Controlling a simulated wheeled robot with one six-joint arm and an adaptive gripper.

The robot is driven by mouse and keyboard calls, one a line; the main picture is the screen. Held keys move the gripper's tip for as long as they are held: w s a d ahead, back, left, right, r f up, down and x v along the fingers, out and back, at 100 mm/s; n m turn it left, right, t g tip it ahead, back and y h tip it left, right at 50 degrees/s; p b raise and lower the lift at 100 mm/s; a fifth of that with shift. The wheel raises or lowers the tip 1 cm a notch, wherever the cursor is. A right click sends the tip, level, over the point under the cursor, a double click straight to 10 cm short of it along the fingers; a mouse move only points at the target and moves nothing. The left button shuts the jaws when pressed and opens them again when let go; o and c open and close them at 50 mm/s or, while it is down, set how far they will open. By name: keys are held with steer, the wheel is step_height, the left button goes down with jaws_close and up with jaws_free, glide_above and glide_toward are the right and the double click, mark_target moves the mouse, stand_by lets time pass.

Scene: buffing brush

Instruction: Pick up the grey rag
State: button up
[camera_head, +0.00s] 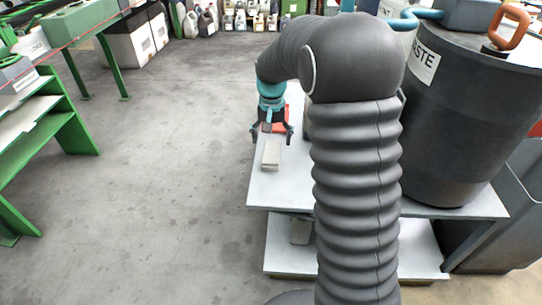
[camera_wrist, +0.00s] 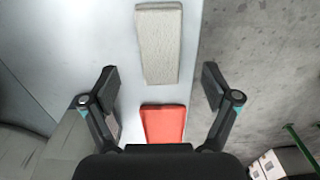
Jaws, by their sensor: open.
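The grey rag (camera_head: 271,155) is a pale, folded, flat rectangle on the white table top, near its left edge in the head view. In the wrist view the grey rag (camera_wrist: 158,45) lies lengthwise at the top, ahead of the fingertips. My gripper (camera_head: 272,135) is open and empty, above the table and just beyond the rag in the head view. In the wrist view my gripper (camera_wrist: 160,87) has its two fingers wide apart, one on each side of the rag's line. Nothing is between them in contact.
A red folded cloth (camera_wrist: 163,123) lies close to the grey rag, partly hidden by my gripper. A large dark waste barrel (camera_head: 440,120) stands on the table (camera_head: 262,192) at right. Open concrete floor (camera_head: 180,150) lies left of the table. Green shelving (camera_head: 70,130) is far left.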

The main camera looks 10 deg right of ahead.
mark_target(271, 152)
steer(key=shift+f, duration=2.8)
steer(key=c, duration=1.2)
